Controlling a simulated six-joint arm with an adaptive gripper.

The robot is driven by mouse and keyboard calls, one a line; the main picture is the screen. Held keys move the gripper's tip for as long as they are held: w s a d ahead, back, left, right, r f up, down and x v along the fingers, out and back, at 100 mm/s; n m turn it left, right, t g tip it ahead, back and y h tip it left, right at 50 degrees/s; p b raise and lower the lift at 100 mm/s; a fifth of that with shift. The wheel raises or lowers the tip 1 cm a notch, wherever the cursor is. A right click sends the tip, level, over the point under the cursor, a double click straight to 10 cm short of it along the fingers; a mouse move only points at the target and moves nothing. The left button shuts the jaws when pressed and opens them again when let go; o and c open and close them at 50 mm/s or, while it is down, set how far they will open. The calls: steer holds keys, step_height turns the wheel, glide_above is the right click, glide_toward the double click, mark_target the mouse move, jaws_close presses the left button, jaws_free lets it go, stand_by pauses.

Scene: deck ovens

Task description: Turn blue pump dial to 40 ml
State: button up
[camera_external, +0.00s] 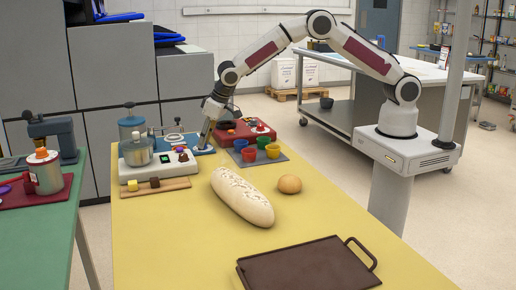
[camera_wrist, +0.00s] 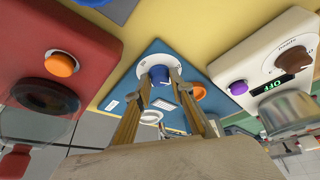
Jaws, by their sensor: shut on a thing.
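The blue pump (camera_wrist: 124,92) is a blue-topped unit in the middle of the wrist view. Its dial, a blue knob (camera_wrist: 158,73), sits on a round white scale plate (camera_wrist: 143,67). My gripper (camera_wrist: 161,79) has its two fingers on either side of the knob and is shut on it. The scale marks and the dial's reading are too small to make out. In the external view my gripper (camera_external: 204,146) points down at the blue pump, behind the white unit; the knob is hidden there.
A white unit (camera_wrist: 285,55) with a purple knob (camera_wrist: 238,87) and an OFF display stands to the right in the wrist view. A red unit (camera_wrist: 95,50) with an orange knob (camera_wrist: 61,65) is close on the left. Bread (camera_external: 242,196) and coloured cups (camera_external: 249,154) lie nearer on the yellow table.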

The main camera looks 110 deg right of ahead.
steer(key=shift+w+a+f+m+g+h, duration=0.1)
steer(key=shift+m+g+h, duration=0.35)
steer(key=shift+m, duration=1.25)
steer(key=shift+a+f+m+g+h, duration=0.2)
steer(key=shift+m+g, duration=0.45)
steer(key=shift+m, duration=1.05)
steer(key=shift+d+r, duration=0.1)
steer(key=shift+d, duration=0.05)
steer(key=o, duration=1)
steer(key=shift+o, duration=0.5)
steer(key=shift+r, duration=0.25)
